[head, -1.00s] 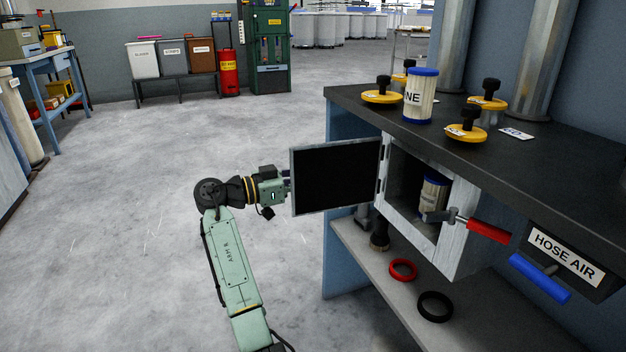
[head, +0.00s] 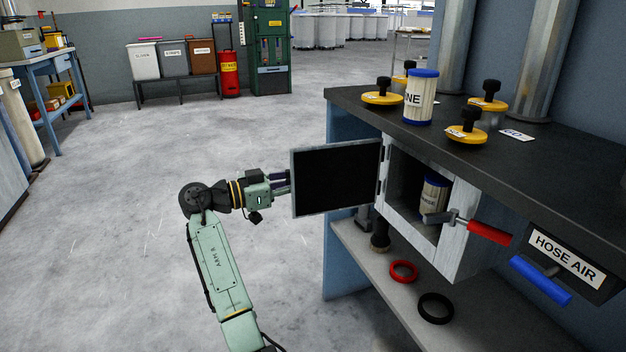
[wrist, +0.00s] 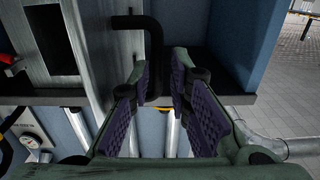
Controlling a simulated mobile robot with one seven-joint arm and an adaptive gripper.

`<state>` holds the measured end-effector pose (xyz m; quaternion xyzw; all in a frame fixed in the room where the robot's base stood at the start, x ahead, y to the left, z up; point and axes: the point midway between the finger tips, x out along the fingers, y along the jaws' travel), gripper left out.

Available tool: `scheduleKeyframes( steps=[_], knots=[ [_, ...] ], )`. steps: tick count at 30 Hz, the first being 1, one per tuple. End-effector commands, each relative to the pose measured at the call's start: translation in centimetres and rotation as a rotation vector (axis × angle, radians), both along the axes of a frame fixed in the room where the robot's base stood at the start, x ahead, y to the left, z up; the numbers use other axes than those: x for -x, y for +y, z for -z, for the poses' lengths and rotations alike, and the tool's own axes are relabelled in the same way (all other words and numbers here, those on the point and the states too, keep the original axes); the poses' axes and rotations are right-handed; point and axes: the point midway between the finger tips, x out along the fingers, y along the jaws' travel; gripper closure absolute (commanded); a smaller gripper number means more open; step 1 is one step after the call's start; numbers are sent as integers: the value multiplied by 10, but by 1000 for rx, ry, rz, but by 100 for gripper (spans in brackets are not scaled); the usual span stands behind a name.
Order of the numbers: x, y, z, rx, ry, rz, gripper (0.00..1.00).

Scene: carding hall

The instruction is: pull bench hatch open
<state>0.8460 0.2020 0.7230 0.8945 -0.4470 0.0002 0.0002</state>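The bench hatch door (head: 336,178) stands swung wide open to the left of its pale box (head: 459,232), its dark inner face toward the head camera. A filter cartridge (head: 434,195) stands inside the box. My gripper (head: 284,181) is just left of the door's free edge, its tips partly hidden near the door. In the wrist view my gripper's purple-padded fingers (wrist: 160,82) are spread apart. A black bent bar (wrist: 154,36) shows ahead, in line with the gap between them. It looks like the door's handle, and nothing appears clamped.
A red-handled lever (head: 488,232) sticks out at the box front, and a blue handle (head: 540,279) hangs under the HOSE AIR label. The bench top (head: 510,150) carries yellow discs and a cartridge. Red and black rings lie on the lower shelf (head: 390,287). Floor at left is clear.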

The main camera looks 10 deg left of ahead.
Motion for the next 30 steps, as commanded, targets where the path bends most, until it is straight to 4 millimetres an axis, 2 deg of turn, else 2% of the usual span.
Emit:
scheduleKeyframes(
  steps=[1,6,12,17,30],
  knots=[
    [7,11,0,0,0,-4,82],
    [29,40,0,-1,1,-3,82],
    [46,63,-1,-1,1,-2,82],
    [51,69,0,-1,1,0,82],
    [51,69,0,-2,1,-2,82]
  ],
)
